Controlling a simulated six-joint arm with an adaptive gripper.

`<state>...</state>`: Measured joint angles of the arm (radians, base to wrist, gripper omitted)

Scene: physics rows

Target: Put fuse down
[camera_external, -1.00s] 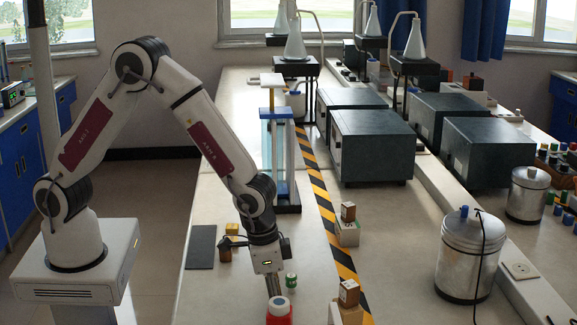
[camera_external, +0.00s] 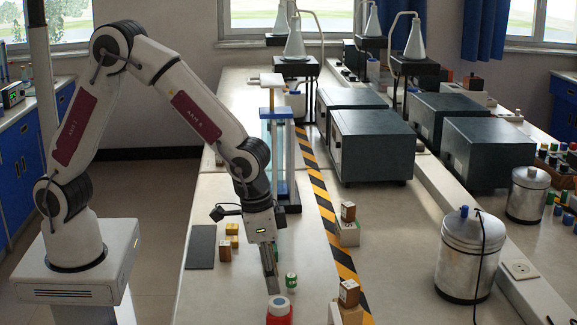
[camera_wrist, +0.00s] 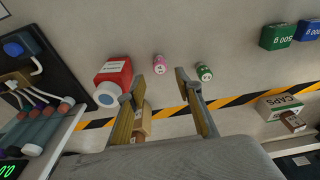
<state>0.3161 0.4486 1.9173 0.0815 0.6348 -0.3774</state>
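My gripper (camera_external: 270,273) is low over the front part of the bench, pointing down. In the wrist view its two fingers (camera_wrist: 155,88) stand well apart, with nothing seen held between them. A small green cylinder (camera_external: 291,280) with a pale label stands just right of the fingertips; it also shows in the wrist view (camera_wrist: 204,72). A small pink cylinder (camera_wrist: 159,63) lies beyond and between the fingertips in the wrist view; I cannot make it out in the external view. I cannot tell which small cylinder is the fuse.
A red bottle (camera_external: 278,312) with a white cap stands close in front of the gripper. Small yellow and brown blocks (camera_external: 225,250) stand left, beside a dark pad (camera_external: 201,247).

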